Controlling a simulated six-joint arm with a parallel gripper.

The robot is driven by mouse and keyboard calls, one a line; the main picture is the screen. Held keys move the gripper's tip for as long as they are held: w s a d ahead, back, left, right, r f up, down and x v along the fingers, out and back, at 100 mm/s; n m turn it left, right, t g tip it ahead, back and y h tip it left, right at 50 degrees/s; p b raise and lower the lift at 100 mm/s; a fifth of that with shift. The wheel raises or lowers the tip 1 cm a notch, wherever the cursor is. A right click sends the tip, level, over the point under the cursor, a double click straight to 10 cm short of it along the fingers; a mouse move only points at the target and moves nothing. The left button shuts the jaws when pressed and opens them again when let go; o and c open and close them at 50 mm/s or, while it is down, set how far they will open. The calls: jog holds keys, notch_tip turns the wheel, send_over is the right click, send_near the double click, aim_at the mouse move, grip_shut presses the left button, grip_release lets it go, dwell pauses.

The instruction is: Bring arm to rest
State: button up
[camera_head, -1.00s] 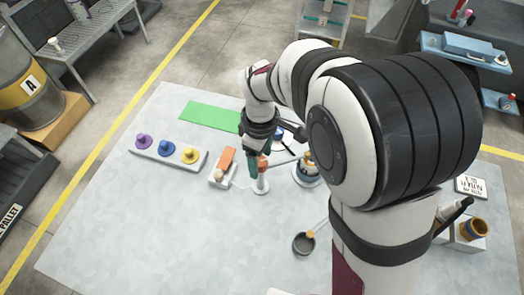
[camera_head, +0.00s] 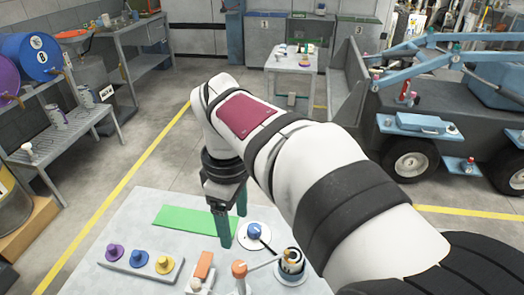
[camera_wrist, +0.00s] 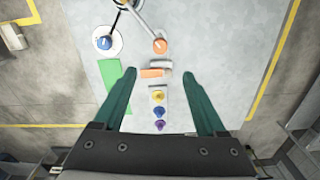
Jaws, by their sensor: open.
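My gripper (camera_head: 233,215) is open and empty, held above the far part of the grey work surface (camera_head: 130,225). Its two green fingers point down, and in the wrist view they (camera_wrist: 158,90) stand wide apart with nothing between them up close. The wrist camera looks down on the work surface from well above. My arm covers the right part of the surface in the head view.
Below are a green mat (camera_head: 195,220), a rack with purple, blue and yellow knobs (camera_head: 140,262), an orange block (camera_head: 203,265), an orange-topped post (camera_head: 240,270), a blue-topped round base (camera_head: 254,231) and a dark-banded cylinder (camera_head: 292,262). Shelves and a vehicle stand farther off.

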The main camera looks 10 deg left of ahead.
jog(key=shift+r, duration=0.1)
jog(key=s+d+f+m+y, duration=0.1)
jog(key=s+d+f+m, duration=0.2)
jog(key=s+d+m, duration=0.6)
jog(key=s+d+f+m, duration=0.3)
jog(key=s+d+m, duration=0.5)
jog(key=m, duration=0.5)
jog(key=shift+s+d+f+y, duration=0.35)
jog(key=shift+d+y, duration=0.05)
jog(key=shift+d, duration=0.1)
